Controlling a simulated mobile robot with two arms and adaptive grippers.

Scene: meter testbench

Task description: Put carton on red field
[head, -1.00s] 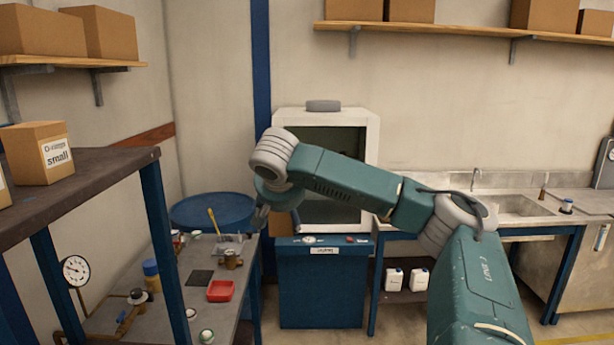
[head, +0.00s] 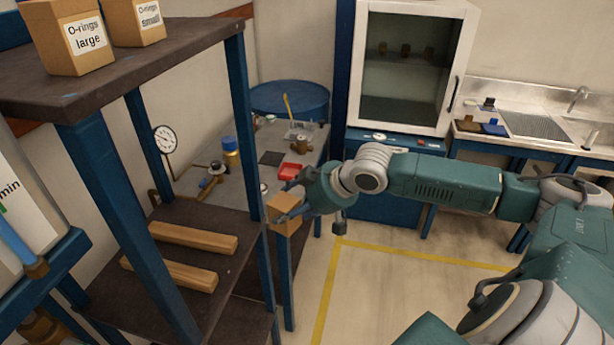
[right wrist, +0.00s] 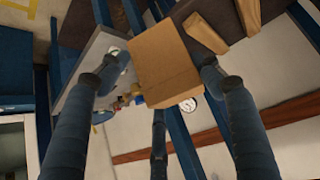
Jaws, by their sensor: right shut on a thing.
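The carton (head: 284,214) is a plain brown box held by my right gripper (head: 288,204) beside the front post of the shelf rack. In the right wrist view the carton (right wrist: 163,66) sits between the dark blue fingers, which press on its two sides. It is tilted in that view and appears held clear of any surface. I cannot make out a red field; the only clear red thing is a small tray (head: 290,171) on the grey workbench (head: 240,180), behind the carton. My left gripper is not in view.
The rack's top shelf (head: 150,70) holds boxes labelled O-rings large (head: 72,36) and O-rings small (head: 136,20). Two wooden strips (head: 192,237) lie on its lower shelf (head: 120,285). A pressure gauge (head: 165,139) stands behind the rack. The yellow-lined floor (head: 385,285) is open at right.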

